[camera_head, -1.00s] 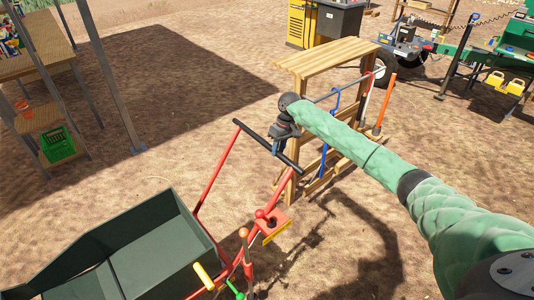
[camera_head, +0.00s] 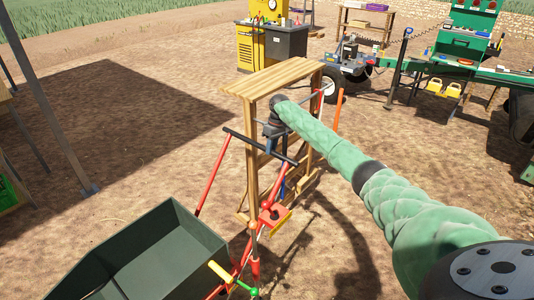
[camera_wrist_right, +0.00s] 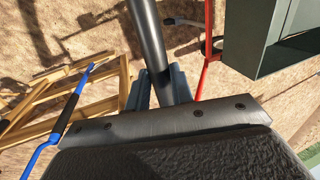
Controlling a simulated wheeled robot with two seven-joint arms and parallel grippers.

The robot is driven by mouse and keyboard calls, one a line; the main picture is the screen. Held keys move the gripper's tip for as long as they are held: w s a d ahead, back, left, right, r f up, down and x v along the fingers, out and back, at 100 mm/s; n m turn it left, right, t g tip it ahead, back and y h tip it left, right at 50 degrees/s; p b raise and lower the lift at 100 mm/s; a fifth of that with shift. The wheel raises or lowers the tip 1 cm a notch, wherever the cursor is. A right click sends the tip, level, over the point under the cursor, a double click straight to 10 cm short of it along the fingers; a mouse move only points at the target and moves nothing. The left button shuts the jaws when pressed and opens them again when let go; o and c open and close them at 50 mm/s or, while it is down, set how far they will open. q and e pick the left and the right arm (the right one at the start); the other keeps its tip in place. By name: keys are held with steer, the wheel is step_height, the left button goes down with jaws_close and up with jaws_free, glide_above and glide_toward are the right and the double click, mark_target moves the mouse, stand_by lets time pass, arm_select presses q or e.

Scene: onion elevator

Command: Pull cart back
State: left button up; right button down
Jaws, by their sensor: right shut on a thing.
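The cart has a dark green tub (camera_head: 150,245) at the lower left and a red frame (camera_head: 215,172) rising to a black handle bar (camera_head: 262,147). My right gripper (camera_head: 274,136) is shut on the handle bar near its right part. In the right wrist view the bar (camera_wrist_right: 150,45) runs into the right gripper (camera_wrist_right: 160,90) between its two fingers. The green tub also shows at the upper right there (camera_wrist_right: 268,35). The cart's wheels are not clearly visible. My left gripper is not in view.
A wooden rack (camera_head: 283,80) with long-handled tools stands right behind the handle, close to my right gripper. A yellow and dark machine (camera_head: 262,42) and a green trailer (camera_head: 465,60) stand farther back. Bare ground (camera_head: 130,125) lies open to the left of the rack.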

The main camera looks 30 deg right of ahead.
steer(key=shift+w+d+r, duration=0.1)
steer(key=shift+d+r, duration=0.1)
steer(key=shift+d, duration=0.05)
steer(key=c, duration=1.6)
jaws_free()
steer(key=o, duration=0.4)
steer(key=shift+d+f, duration=0.1)
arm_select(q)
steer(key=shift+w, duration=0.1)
arm_select(e)
steer(key=shift+f, duration=0.15)
steer(key=shift+r, duration=0.4)
arm_select(q)
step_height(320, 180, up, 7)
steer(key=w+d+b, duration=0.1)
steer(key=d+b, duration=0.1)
steer(key=b, duration=0.1)
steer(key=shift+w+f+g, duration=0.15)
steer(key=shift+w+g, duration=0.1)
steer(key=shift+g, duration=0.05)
arm_select(e)
steer(key=v, duration=0.7)
steer(key=shift+w+d+f, duration=0.1)
